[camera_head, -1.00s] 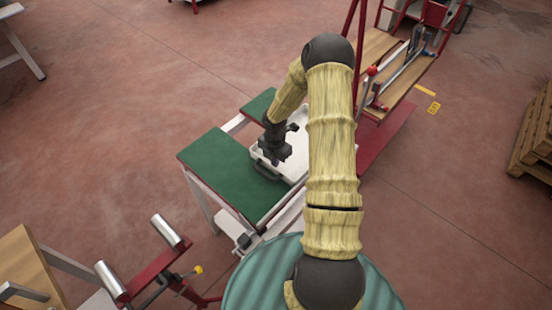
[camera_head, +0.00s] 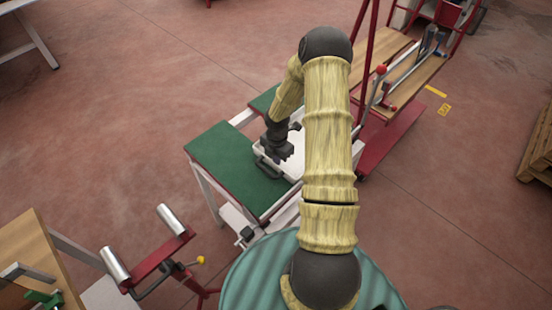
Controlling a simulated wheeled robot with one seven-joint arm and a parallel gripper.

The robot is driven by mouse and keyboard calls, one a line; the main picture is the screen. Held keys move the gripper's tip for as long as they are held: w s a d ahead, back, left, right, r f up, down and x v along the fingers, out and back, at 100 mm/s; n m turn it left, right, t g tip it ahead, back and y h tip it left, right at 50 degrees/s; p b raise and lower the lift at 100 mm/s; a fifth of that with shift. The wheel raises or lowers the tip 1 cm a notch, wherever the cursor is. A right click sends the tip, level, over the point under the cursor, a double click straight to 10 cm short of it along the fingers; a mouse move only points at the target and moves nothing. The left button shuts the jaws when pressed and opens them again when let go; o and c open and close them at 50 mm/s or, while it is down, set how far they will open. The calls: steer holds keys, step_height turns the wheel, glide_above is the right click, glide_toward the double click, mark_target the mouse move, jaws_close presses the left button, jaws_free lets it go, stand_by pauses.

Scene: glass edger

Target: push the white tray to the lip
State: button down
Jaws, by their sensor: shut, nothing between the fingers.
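My gripper (camera_head: 284,158) is shut and empty, pointing down over the tray's left part, just inside the handle end. I cannot tell whether its fingertips touch the tray. Which edge is the lip is not clear in this view.
The near green top (camera_head: 230,165) is bare. A red-framed machine with wooden boards (camera_head: 418,75) stands at upper right. A red roller stand (camera_head: 158,262) and a wooden table (camera_head: 28,255) are at lower left. Open floor lies to the left.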

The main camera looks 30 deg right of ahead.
steer(key=d+p, duration=0.1)
steer(key=w+d, duration=0.1)
steer(key=d+p, duration=0.1)
steer(key=shift+w+d+r+p, duration=0.1)
steer(key=shift+w+d+p, duration=0.15)
steer(key=shift+d+p, duration=0.1)
steer(key=shift+d+r+b, duration=0.1)
steer(key=shift+r+b, duration=0.2)
steer(key=shift+b, duration=0.05)
step_height(320, 180, up, 9)
steer(key=b, duration=0.1)
steer(key=shift+r, duration=0.1)
